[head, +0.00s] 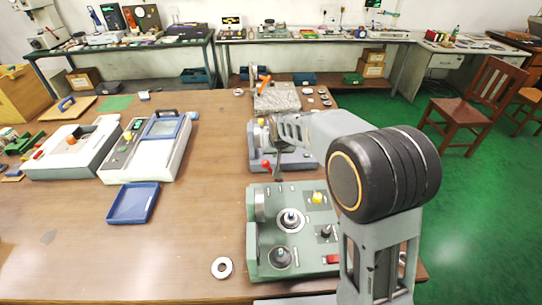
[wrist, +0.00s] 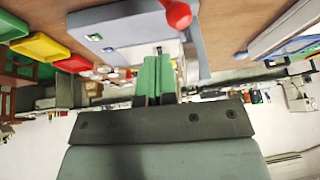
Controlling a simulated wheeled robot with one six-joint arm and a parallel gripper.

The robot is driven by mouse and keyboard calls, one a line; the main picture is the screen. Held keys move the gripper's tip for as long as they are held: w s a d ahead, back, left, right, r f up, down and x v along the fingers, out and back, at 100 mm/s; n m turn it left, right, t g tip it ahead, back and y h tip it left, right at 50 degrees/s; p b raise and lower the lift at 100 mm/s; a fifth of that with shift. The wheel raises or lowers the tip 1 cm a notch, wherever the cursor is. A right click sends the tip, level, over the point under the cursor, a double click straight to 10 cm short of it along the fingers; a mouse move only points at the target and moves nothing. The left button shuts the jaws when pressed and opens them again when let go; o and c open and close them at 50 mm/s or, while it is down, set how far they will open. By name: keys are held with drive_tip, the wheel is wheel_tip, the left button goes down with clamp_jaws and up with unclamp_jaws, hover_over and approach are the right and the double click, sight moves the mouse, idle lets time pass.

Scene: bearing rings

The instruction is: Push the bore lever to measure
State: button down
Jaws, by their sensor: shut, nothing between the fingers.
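A lever with a red ball knob (head: 266,165) stands at the front left of the blue-grey gauge (head: 297,161). I take it for the bore lever, though no label can be read. The knob also shows large at the top edge of the wrist view (wrist: 176,13), with the gauge body behind. My gripper (wrist: 155,62) is shut and empty, its green fingers together, below and left of the knob in that view. My arm hides part of the gauge.
A green gauge station (head: 263,268) with ring seats stands in front. A loose ring (head: 222,267) lies to its left. A blue tray (head: 133,203) and two instruments stand further left. A grey granite block (head: 277,97) is behind. The table between is clear.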

drive_tip(key=s+a+r, duration=0.3)
drive_tip(key=r, duration=0.3)
drive_tip(key=shift+s+r+b, duration=0.25)
drive_tip(key=shift+s+b, duration=0.15)
drive_tip(key=s+d+f, duration=0.1)
drive_tip(key=s+d, duration=0.3)
drive_tip(key=s, duration=0.3)
drive_tip(key=s+d+g, duration=0.1)
drive_tip(key=s+d, duration=0.4)
drive_tip(key=s, duration=0.3)
drive_tip(key=s+d+f+h, duration=0.1)
drive_tip(key=s+d, duration=0.4)
drive_tip(key=s, duration=0.2)
drive_tip(key=shift+s+f+m, duration=0.3)
drive_tip(key=shift+s+m, duration=0.05)
drive_tip(key=shift+m, duration=0.05)
